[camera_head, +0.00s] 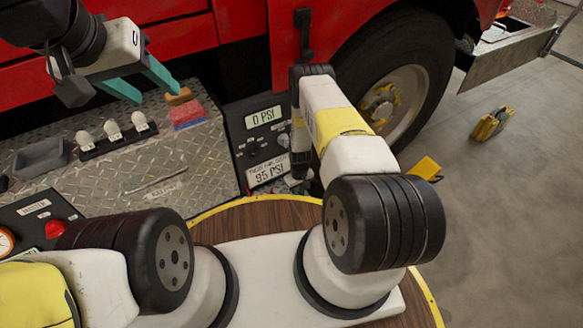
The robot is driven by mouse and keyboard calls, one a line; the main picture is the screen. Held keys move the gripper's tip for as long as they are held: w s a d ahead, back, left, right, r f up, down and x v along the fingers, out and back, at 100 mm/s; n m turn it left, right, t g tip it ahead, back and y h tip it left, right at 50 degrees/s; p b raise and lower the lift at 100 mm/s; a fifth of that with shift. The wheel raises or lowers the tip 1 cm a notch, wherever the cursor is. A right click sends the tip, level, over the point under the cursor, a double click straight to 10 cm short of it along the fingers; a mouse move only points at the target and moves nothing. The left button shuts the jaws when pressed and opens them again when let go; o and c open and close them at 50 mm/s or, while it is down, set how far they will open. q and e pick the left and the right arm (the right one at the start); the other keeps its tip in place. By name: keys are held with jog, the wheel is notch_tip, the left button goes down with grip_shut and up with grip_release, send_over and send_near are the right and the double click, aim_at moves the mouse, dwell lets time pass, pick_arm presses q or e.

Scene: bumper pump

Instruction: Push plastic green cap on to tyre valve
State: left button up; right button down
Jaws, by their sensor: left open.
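The black tyre (409,55) has a pale rim (405,92) with a yellow hub (380,103). I cannot make out a valve on it. I cannot pick out a green cap anywhere. My left gripper (157,96), with teal fingers, is open and empty above the back of the metal diamond-plate surface, at upper left. My right arm reaches up in front of the tyre and hides part of it. Its end bends down beside the gauge panel, and the right gripper's fingers cannot be made out.
The gauge panel (248,125) reads 0 PSI and 95 PSI. A yellow object (492,124) lies on the open floor at right.

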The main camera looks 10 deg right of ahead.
jog(key=shift+r, duration=2.45)
